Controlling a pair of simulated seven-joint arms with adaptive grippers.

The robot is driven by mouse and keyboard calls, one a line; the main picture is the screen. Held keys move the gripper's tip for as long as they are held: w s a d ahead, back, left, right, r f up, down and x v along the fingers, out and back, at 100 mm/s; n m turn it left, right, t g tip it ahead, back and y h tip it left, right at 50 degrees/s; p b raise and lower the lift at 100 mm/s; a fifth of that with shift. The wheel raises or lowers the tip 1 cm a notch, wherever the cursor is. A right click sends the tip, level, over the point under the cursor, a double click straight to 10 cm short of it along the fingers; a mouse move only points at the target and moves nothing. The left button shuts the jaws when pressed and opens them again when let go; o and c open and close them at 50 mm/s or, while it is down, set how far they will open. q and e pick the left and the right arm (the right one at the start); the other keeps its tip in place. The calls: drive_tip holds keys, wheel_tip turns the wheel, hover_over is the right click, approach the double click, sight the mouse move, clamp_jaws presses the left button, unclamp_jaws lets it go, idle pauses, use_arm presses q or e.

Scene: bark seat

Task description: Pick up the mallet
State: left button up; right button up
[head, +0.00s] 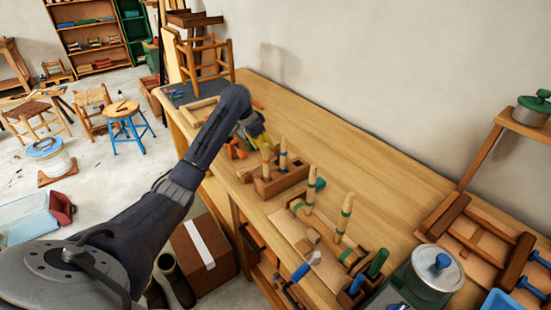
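My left arm reaches in from the left over the workbench (345,150). My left gripper (258,134) is at its far end, low over the bench, partly hidden by the arm. A yellow part shows at it, and I cannot tell whether the fingers are open or shut. No mallet can be made out with certainty. A small pale wooden piece (313,235), possibly the mallet, lies among the tools near the front edge, well nearer the camera than the gripper. My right gripper is not in view.
Orange-handled tools (236,149) lie beside the gripper. A wooden rack (279,180) with upright handles stands just nearer. A metal pot (437,268) stands at the near end. A stool frame (204,62) stands at the far end. The bench along the wall is clear.

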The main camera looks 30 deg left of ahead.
sight(271, 159)
use_arm(q)
drive_tip(key=shift+x, duration=4.3)
clamp_jaws()
